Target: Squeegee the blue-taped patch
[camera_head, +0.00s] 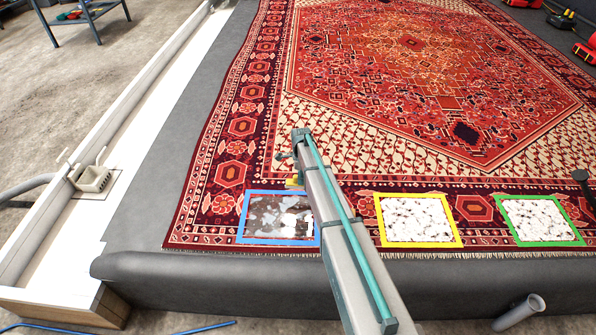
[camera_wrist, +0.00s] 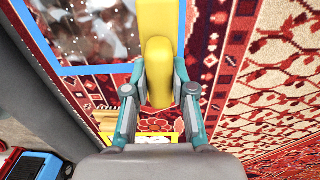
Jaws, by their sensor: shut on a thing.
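The blue-taped patch (camera_head: 278,219) lies at the near left of the rug. It looks wet and dark brown, with pale whitish areas mostly on its right side. In the wrist view its blue tape border (camera_wrist: 100,69) shows at upper left. My gripper (camera_wrist: 160,92) is shut on the yellow handle of the squeegee (camera_wrist: 158,58), whose yellow body runs to the top edge of the wrist view over the patch's side. In the head view a small yellow part (camera_head: 293,182) shows by the patch's upper right corner. My arm hides the rest there.
A yellow-taped patch (camera_head: 418,219) and a green-taped patch (camera_head: 541,220), both whitish and speckled, lie to the right on the patterned rug (camera_head: 330,150). A grey rolled edge (camera_head: 200,281) runs along the front. A beige box (camera_head: 93,179) stands on the left curb.

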